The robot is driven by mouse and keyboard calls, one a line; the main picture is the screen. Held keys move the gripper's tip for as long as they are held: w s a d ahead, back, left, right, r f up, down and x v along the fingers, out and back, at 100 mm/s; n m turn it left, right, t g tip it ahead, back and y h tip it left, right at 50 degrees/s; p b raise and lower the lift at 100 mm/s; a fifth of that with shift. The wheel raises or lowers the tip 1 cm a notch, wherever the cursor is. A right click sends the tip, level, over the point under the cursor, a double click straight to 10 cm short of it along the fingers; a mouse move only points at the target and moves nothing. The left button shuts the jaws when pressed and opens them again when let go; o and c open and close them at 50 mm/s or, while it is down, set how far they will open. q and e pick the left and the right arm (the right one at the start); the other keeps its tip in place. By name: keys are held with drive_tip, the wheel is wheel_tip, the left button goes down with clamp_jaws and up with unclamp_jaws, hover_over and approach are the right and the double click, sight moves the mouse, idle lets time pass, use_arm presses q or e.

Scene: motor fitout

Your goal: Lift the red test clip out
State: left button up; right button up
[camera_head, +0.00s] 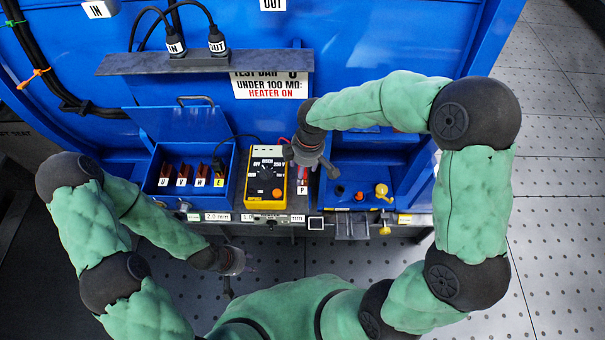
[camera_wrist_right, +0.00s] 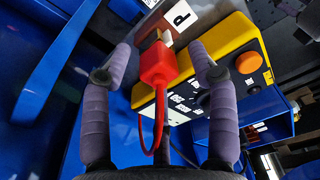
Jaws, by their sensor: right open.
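The red test clip (camera_wrist_right: 157,66) shows in the right wrist view, with a red lead looping down from it. Its far end meets a pale piece beside the white label P (camera_wrist_right: 180,16). My right gripper (camera_wrist_right: 160,65) is open, with one purple finger on each side of the clip and visible gaps to both. In the head view my right gripper (camera_head: 316,168) is over the bench just right of the yellow meter (camera_head: 265,178) and hides most of the clip. My left gripper (camera_head: 240,280) is open and empty, low over the floor in front of the bench.
A blue open box (camera_head: 150,172) with labelled terminals U, V, W, E stands left of the meter. A blue tray (camera_head: 400,165) with small coloured parts lies to the right. A grey shelf (camera_head: 205,62) with two black plugs juts out above.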

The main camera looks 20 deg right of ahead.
clamp_jaws()
drive_tip(key=shift+r, duration=0.2)
drive_tip(key=shift+r+p, duration=0.3)
drive_tip(key=shift+r, duration=0.3)
drive_tip(key=s+a+r+p, duration=0.4)
drive_tip(key=s+a+r, duration=0.5)
drive_tip(key=a+r, duration=0.1)
drive_tip(key=shift+s+r+p, duration=0.35)
drive_tip(key=shift+s+r, duration=0.05)
drive_tip(key=shift+r, duration=0.35)
